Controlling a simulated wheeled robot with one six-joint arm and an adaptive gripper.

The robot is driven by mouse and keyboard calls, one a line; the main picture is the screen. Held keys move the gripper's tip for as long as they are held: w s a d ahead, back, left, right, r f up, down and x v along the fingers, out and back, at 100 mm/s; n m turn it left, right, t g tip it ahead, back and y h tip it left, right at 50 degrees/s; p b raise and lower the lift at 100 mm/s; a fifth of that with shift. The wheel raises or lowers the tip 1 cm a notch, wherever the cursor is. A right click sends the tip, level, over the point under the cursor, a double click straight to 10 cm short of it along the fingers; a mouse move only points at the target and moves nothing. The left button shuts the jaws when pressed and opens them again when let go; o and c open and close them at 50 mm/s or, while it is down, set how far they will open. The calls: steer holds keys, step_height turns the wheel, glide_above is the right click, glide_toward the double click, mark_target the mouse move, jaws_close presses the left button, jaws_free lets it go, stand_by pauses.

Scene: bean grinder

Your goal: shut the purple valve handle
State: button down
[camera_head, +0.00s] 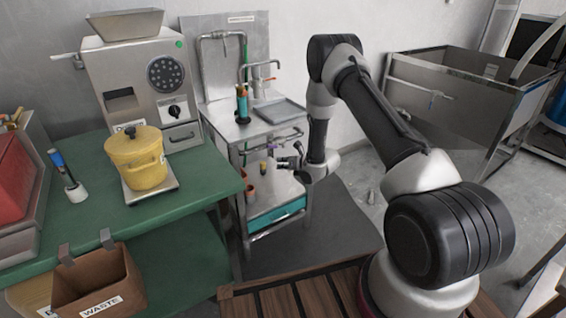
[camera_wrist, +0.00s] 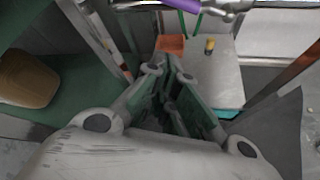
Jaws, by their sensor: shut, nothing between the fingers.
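The purple valve handle (camera_wrist: 182,5) shows at the top edge of the wrist view, partly cut off by the frame. It sits on a horizontal metal pipe (camera_wrist: 232,8). In the head view the pipe (camera_head: 284,136) runs along the front of the steel sink stand, and the handle is too small to make out clearly. My gripper (camera_head: 287,162) is in front of the stand, a little below the pipe. In the wrist view my gripper (camera_wrist: 168,75) points toward the stand with its fingers shut and empty, below the handle and apart from it.
A green table (camera_head: 90,225) at left holds a grinder (camera_head: 143,75) and a yellow pot (camera_head: 137,158). A waste box (camera_head: 98,285) hangs on its front. The stand's lower shelf (camera_head: 265,190) holds small items. A large steel basin (camera_head: 465,95) stands at right. Grey floor mat lies before the stand.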

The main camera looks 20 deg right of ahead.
mark_target(272, 147)
steer(key=w+a, duration=0.2)
steer(key=w, duration=0.4)
steer(key=shift+w+r, duration=0.2)
steer(key=shift+w, duration=0.05)
steer(key=shift+d+r, duration=0.1)
